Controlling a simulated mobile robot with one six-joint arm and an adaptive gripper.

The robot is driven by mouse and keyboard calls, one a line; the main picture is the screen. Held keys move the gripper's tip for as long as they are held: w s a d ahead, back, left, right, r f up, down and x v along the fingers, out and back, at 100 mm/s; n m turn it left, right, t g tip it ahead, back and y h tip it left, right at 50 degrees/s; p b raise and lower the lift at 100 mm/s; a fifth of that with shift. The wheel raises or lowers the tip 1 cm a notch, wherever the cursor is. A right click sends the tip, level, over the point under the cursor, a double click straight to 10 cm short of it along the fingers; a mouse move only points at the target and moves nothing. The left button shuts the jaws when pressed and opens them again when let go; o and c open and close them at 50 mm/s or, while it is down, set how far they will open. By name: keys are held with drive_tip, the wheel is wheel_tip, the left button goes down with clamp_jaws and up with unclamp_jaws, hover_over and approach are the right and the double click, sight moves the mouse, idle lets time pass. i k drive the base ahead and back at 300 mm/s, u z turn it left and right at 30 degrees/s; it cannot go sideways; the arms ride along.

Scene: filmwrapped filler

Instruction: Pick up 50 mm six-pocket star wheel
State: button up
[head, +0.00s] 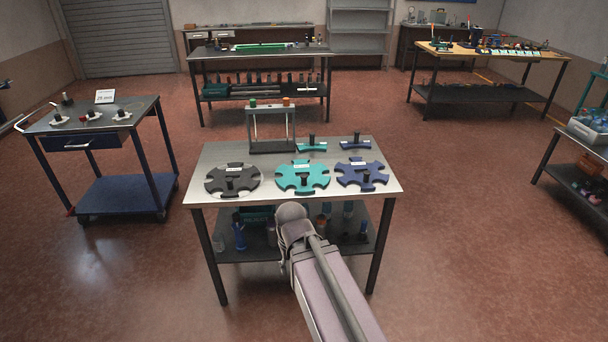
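Three flat notched star wheels lie in a row on the steel table (220,150). The black wheel (215,183) is at left, the teal wheel (290,181) in the middle and the dark blue wheel (348,177) at right. The labels are too small to read, so I cannot tell which is the 50 mm one. My arm rises from the bottom, with its rounded grey joint in front of the table's near edge. I cannot make out my gripper's fingers.
Behind the wheels stand a small frame (272,131) with green and orange tops, a teal curved piece (313,147) and a blue one (355,143). A lower shelf holds bottles. A blue cart (125,190) stands left; a shelf table (565,165) stands right. Floor between is clear.

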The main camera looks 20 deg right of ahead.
sight(304, 184)
drive_tip(key=i, duration=0.9)
drive_tip(key=u, duration=0.05)
